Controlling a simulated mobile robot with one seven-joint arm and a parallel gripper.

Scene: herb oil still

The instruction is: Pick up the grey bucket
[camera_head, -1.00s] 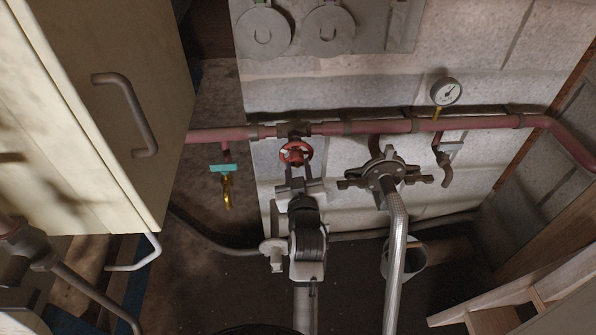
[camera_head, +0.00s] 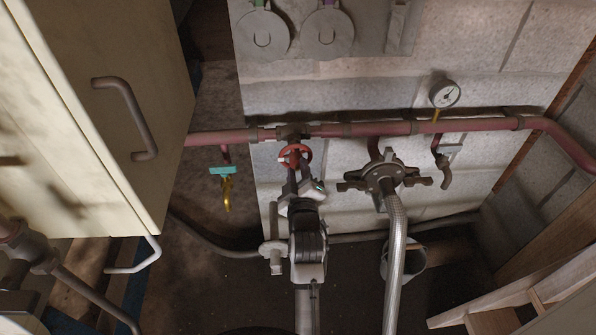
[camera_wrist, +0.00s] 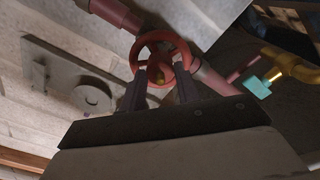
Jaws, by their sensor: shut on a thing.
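The grey bucket (camera_head: 412,260) stands on the dark floor at the right of the head view, partly hidden behind a ribbed metal hose. My gripper (camera_head: 298,172) is away from it, up and to the left, at a red valve handwheel (camera_head: 295,153) on the red pipe. In the wrist view the two fingers of my gripper (camera_wrist: 160,90) reach the red handwheel (camera_wrist: 178,49) and are shut on it. The exact contact is hard to see. The bucket does not show in the wrist view.
The ribbed hose (camera_head: 394,240) hangs from a grey fitting (camera_head: 384,181) between my gripper and the bucket. A red pipe (camera_head: 365,129) crosses the wall. A wooden frame (camera_head: 530,285) stands at the right. A cream cabinet (camera_head: 105,60) fills the left.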

